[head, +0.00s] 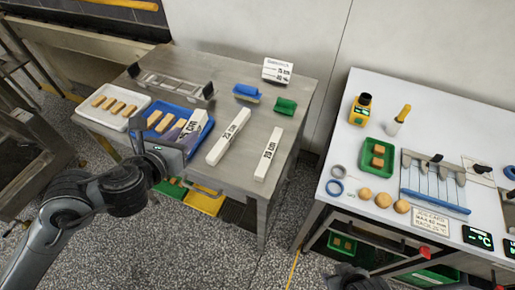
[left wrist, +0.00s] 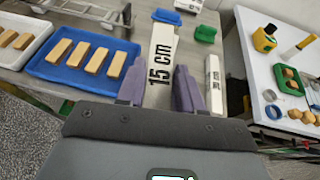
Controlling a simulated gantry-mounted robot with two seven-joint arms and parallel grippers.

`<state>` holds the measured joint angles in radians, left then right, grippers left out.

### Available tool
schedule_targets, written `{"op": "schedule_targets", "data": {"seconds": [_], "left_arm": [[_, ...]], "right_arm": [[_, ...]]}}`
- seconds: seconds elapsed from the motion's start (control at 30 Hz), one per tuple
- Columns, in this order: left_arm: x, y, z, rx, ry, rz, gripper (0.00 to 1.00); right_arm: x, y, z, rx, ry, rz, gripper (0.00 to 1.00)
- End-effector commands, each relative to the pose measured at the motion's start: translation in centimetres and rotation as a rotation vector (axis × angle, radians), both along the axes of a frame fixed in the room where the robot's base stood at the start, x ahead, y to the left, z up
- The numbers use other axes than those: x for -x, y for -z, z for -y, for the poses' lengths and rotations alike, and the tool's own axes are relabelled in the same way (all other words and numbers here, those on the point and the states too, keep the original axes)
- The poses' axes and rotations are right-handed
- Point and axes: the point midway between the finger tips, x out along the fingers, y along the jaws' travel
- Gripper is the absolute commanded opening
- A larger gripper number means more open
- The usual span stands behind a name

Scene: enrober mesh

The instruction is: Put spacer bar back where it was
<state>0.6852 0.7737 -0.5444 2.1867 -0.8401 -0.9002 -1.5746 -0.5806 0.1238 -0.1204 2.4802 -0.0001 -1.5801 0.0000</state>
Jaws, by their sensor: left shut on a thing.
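My left gripper (head: 184,136) is shut on a white spacer bar marked 15 cm (head: 196,122). In the left wrist view the bar (left wrist: 161,55) stands between the two purple fingers (left wrist: 160,93) and points away from the camera. In the head view it appears over the right end of the blue tray; I cannot tell whether it touches anything below. Two other white bars, a longer middle one (head: 228,137) and a right one (head: 268,155), lie on the steel table (head: 235,190).
The blue tray (head: 207,126) and a white tray (head: 90,109) hold tan bars. A metal frame (head: 172,86), a blue brush (head: 247,93), a green block (head: 286,106) and a sign (head: 277,71) stand behind. A white table (head: 340,215) with tools is at right.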

Motion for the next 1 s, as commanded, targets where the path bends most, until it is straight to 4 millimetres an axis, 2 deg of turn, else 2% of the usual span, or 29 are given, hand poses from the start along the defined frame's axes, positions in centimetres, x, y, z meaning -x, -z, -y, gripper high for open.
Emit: {"op": "schedule_targets", "data": {"seconds": [0.1,0.2,0.3,0.4,0.53,0.67,1.0], "left_arm": [[0.2,0.8,4.7,0.009,0.216,-0.002,0.00],[0.7,1.7,8.3,0.007,0.361,-0.002,0.00],[1.4,2.8,10.9,0.005,0.452,-0.002,0.00],[2.1,3.8,12.7,0.004,0.500,-0.003,0.00],[2.3,5.1,13.6,0.002,0.518,-0.003,0.00],[1.2,6.4,13.8,0.001,0.519,-0.004,0.00],[-5.4,10.4,13.5,0.002,0.519,-0.003,0.00]], "right_arm": [[0.0,-0.3,-0.3,-0.009,0.003,0.000,0.43],[0.0,-0.5,-0.3,-0.012,0.005,0.000,0.43],[0.0,-0.6,-0.3,-0.011,0.006,0.000,0.43],[0.0,-0.7,-0.2,-0.010,0.006,0.001,0.43],[0.0,-0.7,-0.2,-0.008,0.005,0.001,0.43],[0.0,-0.4,0.0,-0.002,0.002,0.001,0.43],[0.0,0.6,0.1,0.004,-0.002,0.001,0.43]]}}
